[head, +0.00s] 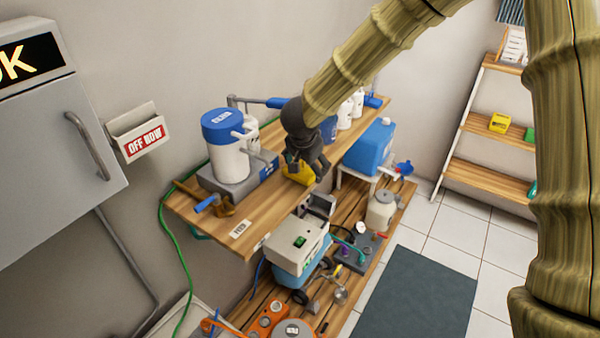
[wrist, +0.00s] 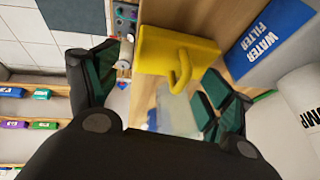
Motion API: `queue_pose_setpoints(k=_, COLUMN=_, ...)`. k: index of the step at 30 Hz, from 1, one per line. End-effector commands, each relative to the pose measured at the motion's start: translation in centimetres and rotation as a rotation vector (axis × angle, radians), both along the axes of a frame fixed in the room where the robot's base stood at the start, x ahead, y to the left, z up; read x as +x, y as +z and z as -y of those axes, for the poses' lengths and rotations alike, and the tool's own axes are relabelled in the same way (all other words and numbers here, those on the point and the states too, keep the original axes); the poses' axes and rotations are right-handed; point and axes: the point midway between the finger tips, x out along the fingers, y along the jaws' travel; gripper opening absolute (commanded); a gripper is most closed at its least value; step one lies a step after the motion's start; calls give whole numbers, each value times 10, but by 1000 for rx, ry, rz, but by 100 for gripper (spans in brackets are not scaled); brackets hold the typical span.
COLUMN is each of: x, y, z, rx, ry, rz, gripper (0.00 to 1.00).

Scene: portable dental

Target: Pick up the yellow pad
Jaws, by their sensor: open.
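The yellow pad (wrist: 165,48) is a flat yellow block with a loop handle on its face. In the wrist view it lies ahead of my open gripper (wrist: 160,88), between the two fingers and toward the top. In the head view the yellow pad (head: 297,173) sits at the edge of the upper wooden shelf, partly hidden by my dark gripper (head: 312,168). My gripper is just above and beside it, and holds nothing. Whether a finger touches the pad I cannot tell.
A blue-lidded white canister (head: 228,160) stands on a grey base left of the pad. A blue tank (head: 370,147) stands to the right. Another yellow item (head: 499,123) rests on the far rack.

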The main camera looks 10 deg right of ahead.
Motion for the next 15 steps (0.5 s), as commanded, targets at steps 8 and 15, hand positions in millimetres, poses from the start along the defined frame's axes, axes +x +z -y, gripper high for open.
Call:
queue_pose_setpoints(k=8, x=4, y=-9, z=2, rx=-1, ry=0, rz=-1, gripper=81)
queue_pose_setpoints(k=15, x=4, y=-9, z=2, rx=0, ry=0, rz=0, gripper=48)
